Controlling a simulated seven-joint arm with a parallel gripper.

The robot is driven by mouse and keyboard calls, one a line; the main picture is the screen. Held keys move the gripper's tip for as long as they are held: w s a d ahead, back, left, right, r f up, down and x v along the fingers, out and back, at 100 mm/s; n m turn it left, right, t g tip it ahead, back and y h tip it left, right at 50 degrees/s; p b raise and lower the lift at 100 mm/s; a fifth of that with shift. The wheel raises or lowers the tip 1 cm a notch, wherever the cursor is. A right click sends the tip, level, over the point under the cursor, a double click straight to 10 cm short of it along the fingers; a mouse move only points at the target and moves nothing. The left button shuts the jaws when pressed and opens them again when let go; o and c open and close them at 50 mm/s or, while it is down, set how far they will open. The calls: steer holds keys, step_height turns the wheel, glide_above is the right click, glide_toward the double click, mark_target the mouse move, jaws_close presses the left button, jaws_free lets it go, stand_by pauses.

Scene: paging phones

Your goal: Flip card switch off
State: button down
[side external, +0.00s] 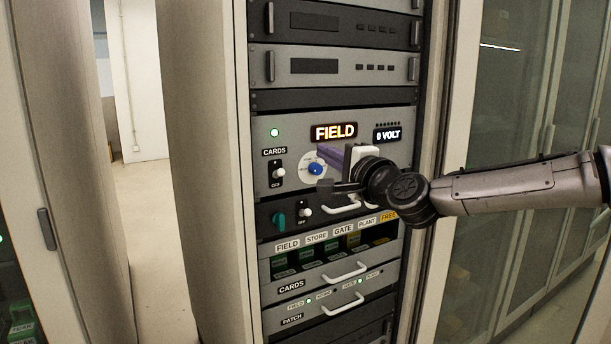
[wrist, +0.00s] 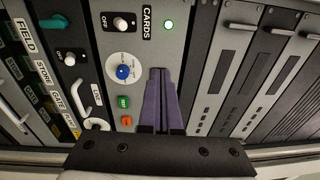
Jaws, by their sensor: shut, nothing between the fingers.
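The CARDS switch (side external: 279,173) is a white-tipped toggle on the grey FIELD panel, below its CARDS label (side external: 275,152) and above an OFF label. It also shows at the top of the wrist view (wrist: 121,23). I cannot tell surely which way its lever points. A green light (side external: 274,132) above it is lit, also in the wrist view (wrist: 169,24). My gripper (side external: 323,149) has purple fingers, pressed together and empty, in front of the panel to the right of the switch and near the blue knob. In the wrist view the fingertips (wrist: 160,71) are apart from the switch.
The blue knob (side external: 316,168) sits between switch and gripper. Below are a second toggle (side external: 305,211), a teal knob (side external: 278,219) and white handles (side external: 345,272). Cabinet frames flank the rack.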

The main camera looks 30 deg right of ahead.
mark_target(275, 159)
steer(key=w+a+f+n+y, duration=0.1)
steer(key=a+f, duration=0.3)
steer(key=shift+g, duration=0.3)
steer(key=shift+w+r, duration=0.2)
steer(key=shift+w, duration=4.25)
